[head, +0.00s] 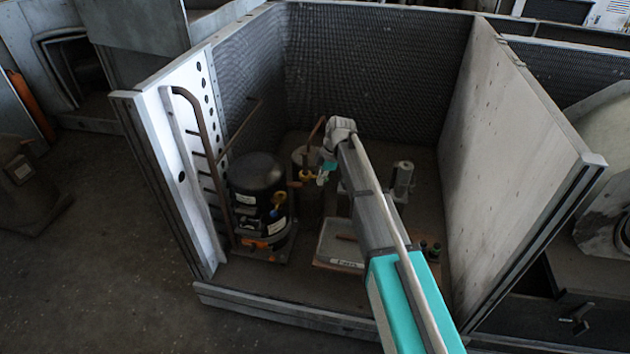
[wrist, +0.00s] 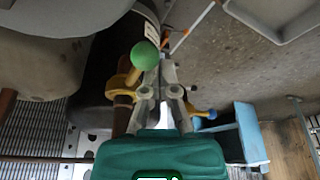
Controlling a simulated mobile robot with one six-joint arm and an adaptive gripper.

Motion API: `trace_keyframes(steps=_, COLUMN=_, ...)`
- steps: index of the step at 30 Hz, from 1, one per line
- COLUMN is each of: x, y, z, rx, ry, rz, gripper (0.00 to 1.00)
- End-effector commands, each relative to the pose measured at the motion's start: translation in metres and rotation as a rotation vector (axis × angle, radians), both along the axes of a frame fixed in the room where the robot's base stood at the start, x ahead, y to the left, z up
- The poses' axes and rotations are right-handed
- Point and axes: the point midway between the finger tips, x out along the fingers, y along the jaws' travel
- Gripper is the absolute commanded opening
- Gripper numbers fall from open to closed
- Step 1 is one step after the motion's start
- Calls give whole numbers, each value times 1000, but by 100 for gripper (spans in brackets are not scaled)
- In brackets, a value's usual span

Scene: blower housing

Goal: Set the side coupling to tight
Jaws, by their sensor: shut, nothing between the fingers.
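My gripper (head: 322,180) is shut and empty, low inside the housing beside the pipework. In the wrist view, its grey fingers (wrist: 160,74) are together. A yellow fitting (wrist: 122,82) with a green ball knob sits on a copper pipe just left of them; the knob overlaps the fingers' left edge, and I cannot tell whether they touch. The yellow fitting also shows in the head view (head: 306,175). A second yellow fitting with a blue tip (wrist: 212,114) is right of the fingers. I cannot tell which fitting is the side coupling, and no setting marks are legible.
A black compressor (head: 257,190) stands left of my gripper, with a bent copper pipe (head: 196,125) along the white perforated panel. A labelled tray (head: 340,246) lies in front. The right housing wall (head: 515,160) limits sideways room. The front is open.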

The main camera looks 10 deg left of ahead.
Motion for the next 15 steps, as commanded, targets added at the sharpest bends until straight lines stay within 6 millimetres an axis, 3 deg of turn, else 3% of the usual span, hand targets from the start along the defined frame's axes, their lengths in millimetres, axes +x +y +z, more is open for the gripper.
trace_keyframes(steps=15, x=7, y=-3, z=0, rx=-1, ry=-4, rz=-3, gripper=0)
